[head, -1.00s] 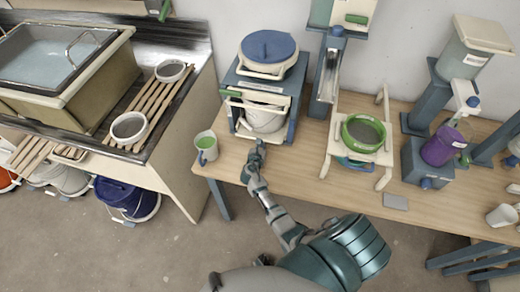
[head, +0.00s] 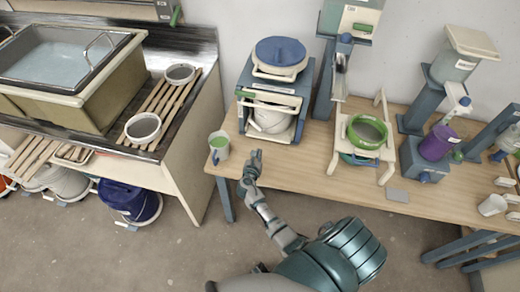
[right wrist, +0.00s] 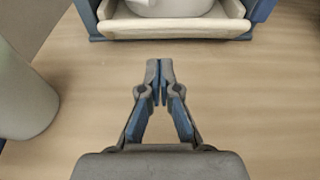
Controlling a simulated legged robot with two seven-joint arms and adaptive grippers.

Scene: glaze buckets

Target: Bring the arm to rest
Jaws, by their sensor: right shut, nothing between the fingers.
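My right gripper (head: 255,155) is over the front part of the wooden table (head: 300,178), in front of the blue-framed stand with a white bucket (head: 271,117). In the right wrist view the gripper (right wrist: 160,66) has its fingertips together with nothing between them. The tips point at the light front ledge of the stand (right wrist: 176,28) and are apart from it. My right arm reaches up from the bottom of the head view. My left gripper is not in view.
A mug with green contents (head: 219,147) stands left of the gripper; its side fills the left of the right wrist view. A stand with a green ring (head: 367,132) is to the right. The tabletop between them is clear. A sink (head: 70,60) is at the left.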

